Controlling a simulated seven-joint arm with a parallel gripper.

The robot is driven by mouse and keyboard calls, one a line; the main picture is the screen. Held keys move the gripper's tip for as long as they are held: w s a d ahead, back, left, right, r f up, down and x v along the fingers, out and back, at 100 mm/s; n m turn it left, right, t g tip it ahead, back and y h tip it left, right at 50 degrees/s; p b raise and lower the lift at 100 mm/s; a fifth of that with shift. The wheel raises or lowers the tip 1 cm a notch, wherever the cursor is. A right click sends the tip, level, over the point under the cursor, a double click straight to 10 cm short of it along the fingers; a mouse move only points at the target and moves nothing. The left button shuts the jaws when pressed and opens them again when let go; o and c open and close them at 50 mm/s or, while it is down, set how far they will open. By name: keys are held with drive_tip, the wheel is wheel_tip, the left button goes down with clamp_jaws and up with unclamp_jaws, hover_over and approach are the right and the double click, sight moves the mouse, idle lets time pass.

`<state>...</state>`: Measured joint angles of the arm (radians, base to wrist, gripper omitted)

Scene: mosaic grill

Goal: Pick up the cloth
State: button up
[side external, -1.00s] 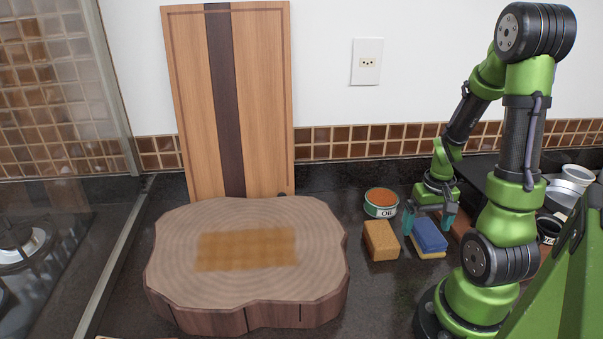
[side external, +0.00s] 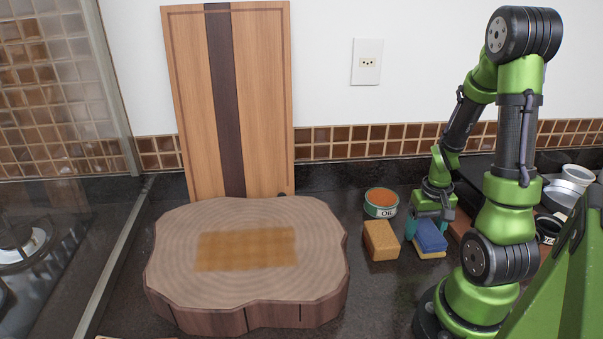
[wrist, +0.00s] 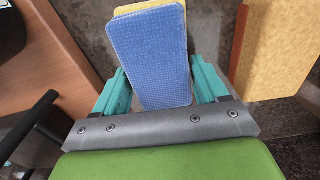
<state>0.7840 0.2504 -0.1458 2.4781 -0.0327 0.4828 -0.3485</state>
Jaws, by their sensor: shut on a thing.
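The blue cloth (side external: 431,236) is a folded, textured block at the right of the counter in the side view. It lies on top of a yellow piece (side external: 431,254). My gripper (side external: 428,226) is down at the cloth, its teal fingers on either side. In the wrist view, the cloth (wrist: 150,60) sits between the two fingers of my gripper (wrist: 158,68), which is shut on it. The yellow piece shows behind the cloth's far edge (wrist: 135,8). Whether the cloth is lifted off the yellow piece cannot be told.
A yellow-brown sponge (side external: 381,240) stands close left of the cloth. A thick wooden block (side external: 240,290) fills the left middle, with a tall cutting board (side external: 270,100) against the wall. Dark counter is free between block and sponge.

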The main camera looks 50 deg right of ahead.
sight(422, 227)
wheel_tip(422, 227, up, 10)
drive_tip(key=shift+r, duration=0.1)
idle(0.4)
drive_tip(key=o, duration=0.4)
drive_tip(key=shift+c, duration=1.1)
drive_tip(key=shift+w+a, duration=0.25)
drive_tip(key=shift+w, duration=0.1)
drive_tip(key=w+a+r+n, duration=0.4)
drive_tip(key=w+a, duration=0.6)
drive_tip(key=w+a+r+n, duration=0.4)
drive_tip(key=w+a+n, duration=0.1)
drive_tip(key=w+a, duration=0.4)
drive_tip(key=shift+w+a, duration=0.4)
drive_tip(key=shift+w, duration=0.5)
